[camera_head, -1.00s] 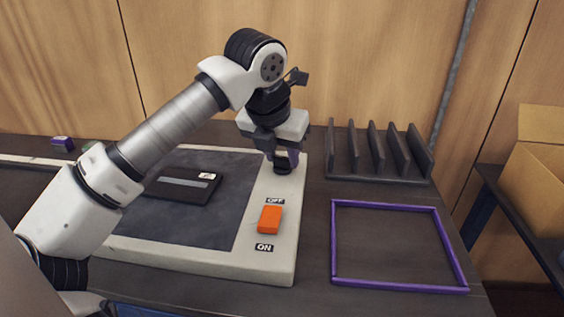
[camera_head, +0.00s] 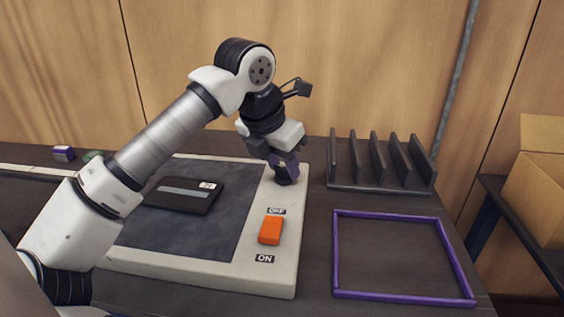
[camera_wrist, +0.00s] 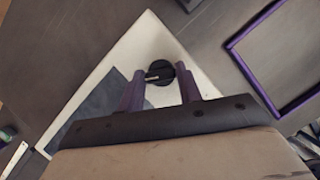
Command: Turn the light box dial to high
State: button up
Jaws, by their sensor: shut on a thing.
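The light box (camera_head: 205,262) is a pale-framed panel with a dark grey surface on the bench. Its round black dial (camera_head: 283,180) is at the far right corner of the frame. My gripper (camera_head: 284,170) reaches down over the dial and is shut on it, with purple fingers. In the wrist view the dial (camera_wrist: 161,72) shows between the two fingertips (camera_wrist: 162,78), with a pale pointer mark towards the left. An orange rocker switch (camera_head: 270,230) sits between OFF and ON labels on the frame. Any setting marks around the dial cannot be read.
A black cartridge-like slab (camera_head: 184,195) lies on the light box. A dark slotted rack (camera_head: 380,186) stands behind right. A purple rectangular frame (camera_head: 405,297) lies at right. A cardboard box (camera_head: 537,195) is at the far right.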

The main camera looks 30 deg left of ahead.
jog(key=o, duration=1)
jog(key=shift+r, duration=0.1)
jog(key=b+v, duration=0.1)
jog(key=v, duration=1.2)
jog(key=shift+s+r, duration=0.2)
jog(key=shift+r, duration=0.15)
